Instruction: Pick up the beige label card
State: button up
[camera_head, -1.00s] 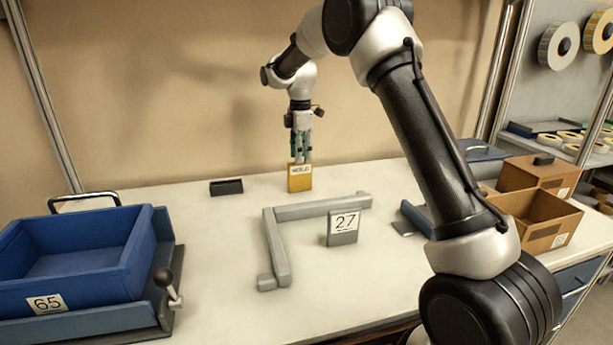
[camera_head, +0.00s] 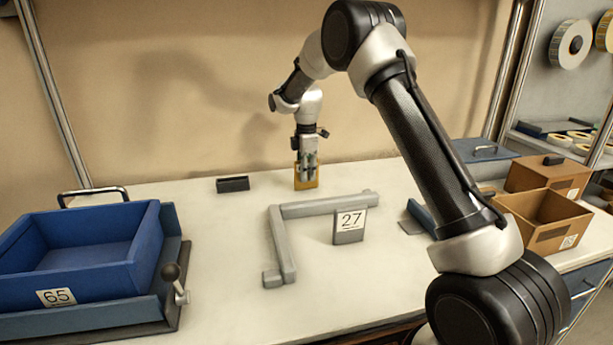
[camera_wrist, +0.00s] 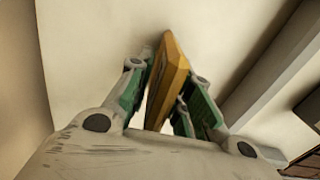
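An ochre-yellow upright card (camera_head: 314,184), the closest match to the beige label card, stands on the table toward the back, near the wall. My gripper (camera_head: 307,178) points down over it, and its fingers cover the card's front in the head view. In the wrist view the card (camera_wrist: 170,68) lies between the green-padded fingers of my gripper (camera_wrist: 172,92). The fingers straddle it, and a narrow pale gap shows beside the left finger. The gripper looks open around the card; contact on the right side is hard to tell.
A grey L-shaped rail (camera_head: 281,245) lies in front, with a grey stand marked 27 (camera_head: 348,235) beside it. A small black block (camera_head: 233,184) sits left of the card. A blue bin (camera_head: 110,264) is at left, and brown boxes (camera_head: 545,232) at right.

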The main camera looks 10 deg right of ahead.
grip_shut()
jog(key=shift+r, duration=0.1)
